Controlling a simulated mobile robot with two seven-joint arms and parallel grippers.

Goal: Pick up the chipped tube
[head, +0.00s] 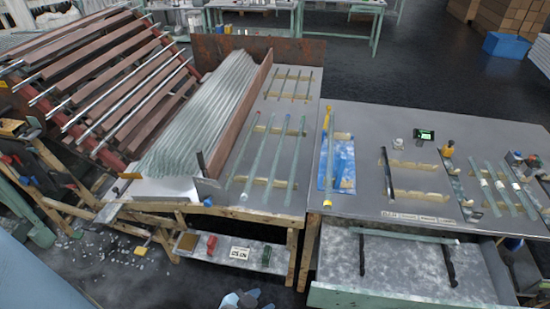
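Several long glass tubes are in view, and no chip can be made out on any at this size. A tube with yellow ends (328,160) lies on a blue cloth (344,165) on the right table. Several tubes with white bands (486,185) lie at the far right. One more tube (405,236) rests across two black supports in a low bin (405,285).
A large stack of clear tubes (200,120) fills the left table beside a brown divider (250,95). A sloped rack (100,75) stands at the left. A green-lit display (424,134) sits on the right table (375,115). Debris litters the floor at lower left.

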